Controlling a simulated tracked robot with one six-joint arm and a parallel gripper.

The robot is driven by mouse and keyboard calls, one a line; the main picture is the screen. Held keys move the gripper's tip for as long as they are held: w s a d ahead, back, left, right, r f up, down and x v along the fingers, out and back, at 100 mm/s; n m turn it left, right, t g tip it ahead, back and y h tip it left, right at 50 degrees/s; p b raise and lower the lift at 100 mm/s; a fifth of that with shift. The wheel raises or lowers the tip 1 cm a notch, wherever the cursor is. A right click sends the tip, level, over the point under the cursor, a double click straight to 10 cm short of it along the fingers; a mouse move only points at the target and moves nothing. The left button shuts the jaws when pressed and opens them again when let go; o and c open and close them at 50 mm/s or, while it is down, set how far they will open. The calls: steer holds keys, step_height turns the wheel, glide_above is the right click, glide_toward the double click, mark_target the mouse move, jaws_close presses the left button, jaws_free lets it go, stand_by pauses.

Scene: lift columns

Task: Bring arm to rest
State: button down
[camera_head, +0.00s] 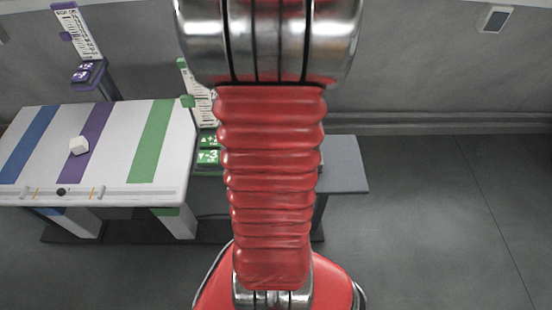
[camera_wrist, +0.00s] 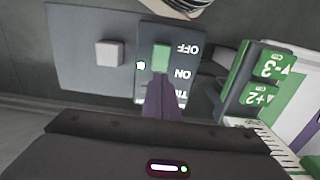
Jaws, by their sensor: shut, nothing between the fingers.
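In the wrist view my gripper (camera_wrist: 162,80) is shut and empty. In the head view my red arm fills the middle, and my gripper is hidden.
A white cube (camera_head: 79,145) sits on the purple stripe of the striped table (camera_head: 115,150). A purple column (camera_head: 77,32) stands behind. A green button box (camera_wrist: 262,82) is right of my gripper. A pale block (camera_wrist: 109,53) sits on a grey surface (camera_wrist: 75,78). Floor at right (camera_head: 430,220) is clear.

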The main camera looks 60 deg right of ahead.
stand_by(0.7)
steer(key=w+a+r+n+t+h, duration=0.1)
steer(key=w+a+r+n, duration=0.2)
steer(key=w+a+r, duration=0.4)
steer(key=w+a+r+n+t, duration=0.1)
steer(key=w+a+r+n, duration=0.3)
steer(key=a, duration=0.5)
steer(key=a+r+n+t, duration=0.1)
steer(key=a+r+n, duration=0.1)
steer(key=a, duration=0.8)
steer(key=a+r+n+t+y, duration=0.1)
steer(key=a+r+n+t, duration=0.1)
steer(key=a, duration=0.8)
step_height(320, 180, up, 2)
steer(key=shift+a+r+n+t, duration=0.15)
steer(key=shift+n+t, duration=0.15)
steer(key=shift+n, duration=0.5)
